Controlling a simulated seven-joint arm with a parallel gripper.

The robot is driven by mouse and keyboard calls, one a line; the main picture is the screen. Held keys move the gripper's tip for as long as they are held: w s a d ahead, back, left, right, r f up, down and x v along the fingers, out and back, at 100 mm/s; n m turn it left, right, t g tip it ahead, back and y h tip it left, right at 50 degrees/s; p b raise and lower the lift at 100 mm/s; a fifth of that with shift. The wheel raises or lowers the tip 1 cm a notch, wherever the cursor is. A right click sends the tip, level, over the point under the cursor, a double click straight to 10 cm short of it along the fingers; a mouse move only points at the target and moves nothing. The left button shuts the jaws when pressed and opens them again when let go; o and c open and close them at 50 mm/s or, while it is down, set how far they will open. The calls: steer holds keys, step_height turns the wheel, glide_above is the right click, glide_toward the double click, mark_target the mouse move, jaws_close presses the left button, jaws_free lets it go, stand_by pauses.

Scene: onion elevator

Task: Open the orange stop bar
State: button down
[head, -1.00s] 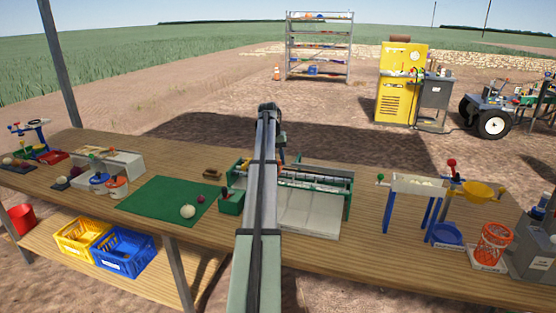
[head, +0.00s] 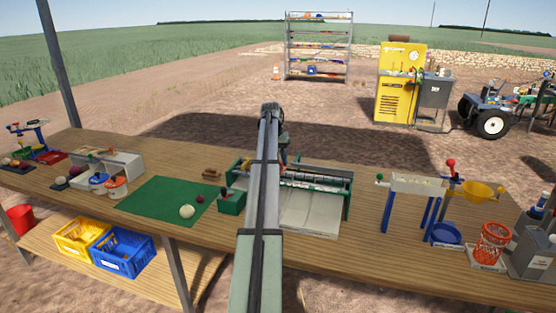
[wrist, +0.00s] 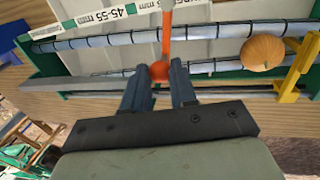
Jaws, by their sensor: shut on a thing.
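The orange stop bar (wrist: 166,38) shows in the wrist view as a narrow upright strip at top centre, with a round orange knob (wrist: 160,71) at its lower end. My gripper (wrist: 160,80) has its two dark fingers on either side of the knob and is shut on it. The bar stands over the rollers (wrist: 110,40) of the green-framed machine. In the head view the machine (head: 347,203) stands on the table, and my arm hides part of it. The fingers cannot be made out clearly there.
An orange-brown onion (wrist: 262,52) rests at the rollers, right of the bar. A yellow bracket with an orange part (wrist: 295,68) stands farther right. A green mat (head: 155,203) with a pale onion (head: 187,211) lies left of my arm. A white tray stand (head: 418,186) is to the right.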

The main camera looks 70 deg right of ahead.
steer(key=s+m, duration=0.1)
steer(key=m, duration=0.1)
steer(key=s+a+m+y, duration=0.1)
steer(key=m, duration=0.2)
steer(key=s+a+m, duration=0.1)
steer(key=s+m, duration=0.1)
steer(key=m, duration=0.1)
steer(key=shift+a+t, duration=0.1)
steer(key=shift+t, duration=0.2)
steer(key=shift+s+a+m+t+y, duration=0.2)
steer(key=shift+a+m, duration=0.4)
steer(key=shift+m, duration=0.7)
steer(key=shift+s+a+m+t+y, duration=0.25)
steer(key=shift+a+m, duration=0.35)
steer(key=shift+m, duration=0.7)
steer(key=shift+s+a+m+t+y, duration=0.2)
steer(key=shift+a+m, duration=0.4)
steer(key=shift+m, duration=0.7)
steer(key=c, duration=0.9)
jaws_free()
steer(key=shift+d, duration=0.1)
